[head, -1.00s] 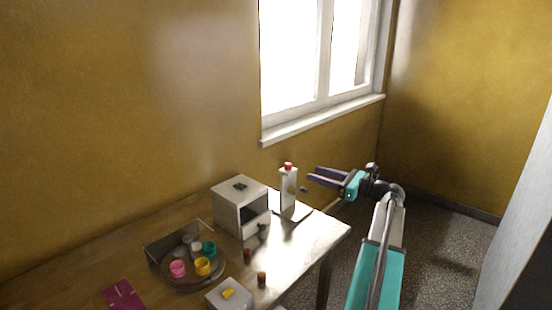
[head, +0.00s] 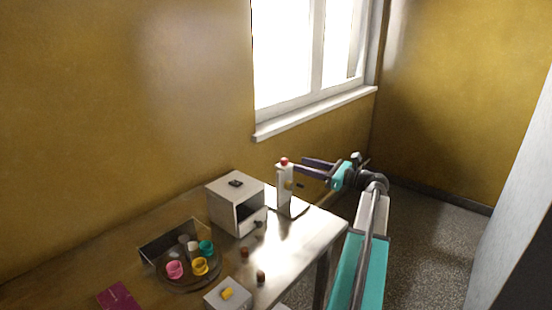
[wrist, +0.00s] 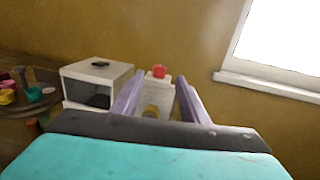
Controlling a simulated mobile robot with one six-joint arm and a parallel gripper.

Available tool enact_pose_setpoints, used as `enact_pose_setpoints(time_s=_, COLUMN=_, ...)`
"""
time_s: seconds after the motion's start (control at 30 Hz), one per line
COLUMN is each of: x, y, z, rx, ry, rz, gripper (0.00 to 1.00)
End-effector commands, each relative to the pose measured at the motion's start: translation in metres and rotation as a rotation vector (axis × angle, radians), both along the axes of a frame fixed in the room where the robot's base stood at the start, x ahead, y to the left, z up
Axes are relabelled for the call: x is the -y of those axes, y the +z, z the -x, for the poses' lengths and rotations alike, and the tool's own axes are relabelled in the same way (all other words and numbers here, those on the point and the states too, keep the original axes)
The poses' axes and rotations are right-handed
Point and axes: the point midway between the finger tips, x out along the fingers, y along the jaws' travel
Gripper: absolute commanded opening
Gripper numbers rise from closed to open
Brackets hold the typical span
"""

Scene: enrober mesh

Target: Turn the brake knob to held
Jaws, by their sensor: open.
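A white upright post (head: 284,190) with a red cap (head: 284,161) stands at the right end of the table. A small brass-coloured knob (head: 289,185) and a dark stub show on its side. The wrist view shows the post (wrist: 160,95) and its round brass part (wrist: 151,111) between my fingers, partly hidden by my gripper body. My gripper (head: 299,165) is open and empty, its purple fingers pointing at the post near its top. I cannot tell whether they touch it. A second knob, yellow (head: 227,293), sits on a grey box at the table's front; neither knob's marking is readable.
A white box with a dark opening (head: 236,204) stands left of the post. A round tray (head: 188,287) holds coloured cups. Two small brown pieces (head: 261,277) and a magenta booklet (head: 120,297) lie on the table. The window sill (head: 315,113) runs behind.

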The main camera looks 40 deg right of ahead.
Motion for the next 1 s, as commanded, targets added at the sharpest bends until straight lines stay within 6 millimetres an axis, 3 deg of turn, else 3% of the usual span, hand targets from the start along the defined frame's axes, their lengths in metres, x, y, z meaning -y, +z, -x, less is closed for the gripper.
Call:
enact_pose_setpoints(time_s=0.7, x=-0.023, y=0.001, z=-0.094, rx=0.0, ry=0.002, rz=-0.001, gripper=0.4)
enact_pose_setpoints(time_s=1.0, x=-0.029, y=0.001, z=-0.119, rx=0.0, ry=-0.001, rz=0.0, gripper=0.4)
